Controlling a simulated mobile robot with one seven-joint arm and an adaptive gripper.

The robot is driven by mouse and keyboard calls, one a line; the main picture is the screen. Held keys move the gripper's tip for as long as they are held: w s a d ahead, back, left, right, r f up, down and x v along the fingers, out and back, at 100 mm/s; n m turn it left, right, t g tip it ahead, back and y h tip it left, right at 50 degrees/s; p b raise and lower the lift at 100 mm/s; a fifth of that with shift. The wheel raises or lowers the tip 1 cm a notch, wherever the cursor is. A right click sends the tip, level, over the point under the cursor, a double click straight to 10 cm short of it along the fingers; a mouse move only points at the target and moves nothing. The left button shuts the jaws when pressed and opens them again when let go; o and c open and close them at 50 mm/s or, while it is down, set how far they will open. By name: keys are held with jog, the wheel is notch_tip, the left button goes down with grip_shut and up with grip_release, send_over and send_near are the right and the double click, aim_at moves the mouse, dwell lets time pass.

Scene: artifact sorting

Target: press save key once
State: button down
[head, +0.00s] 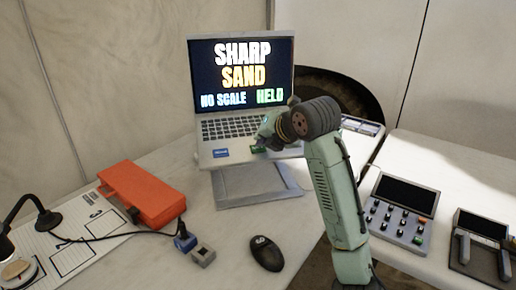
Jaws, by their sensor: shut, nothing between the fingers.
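An open laptop (207,153) stands on a grey stand (262,190); its screen (242,77) reads "SHARP SAND", "NO SCALE" and "HELD". A blue key or label (220,153) lies at the left of its front deck. A green key or label (258,150) lies further right on the deck. The lettering on both is too small to read, so I cannot tell which is the save key. My gripper (261,141) is shut and empty, low over the deck just by the green patch. Whether it touches is unclear. My arm hides the keyboard's right part.
A black mouse (266,254) lies in front of the stand. An orange case (142,195), a small grey block (203,256) and a lamp (40,218) are at left. A keypad device (399,211) and another device (480,246) sit on the right table.

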jog(key=shift+f+b, duration=0.35)
jog(key=shift+f, duration=0.25)
dwell(0.5)
jog(key=shift+a+r, duration=0.1)
jog(key=shift+r, duration=0.05)
jog(key=shift+r+p, duration=0.5)
jog(key=shift+r, duration=0.35)
jog(key=shift+s+d+r+p, duration=0.1)
jog(key=shift+s+r+p, duration=0.05)
jog(key=shift+r+p, duration=0.55)
jog(key=shift+s+d+r+p, duration=0.15)
jog(key=shift+r+p, duration=0.25)
jog(key=shift+r, duration=0.55)
jog(key=shift+s+a+r+p, duration=0.1)
jog(key=shift+s+r+p, duration=0.1)
jog(key=shift+r+p, duration=0.5)
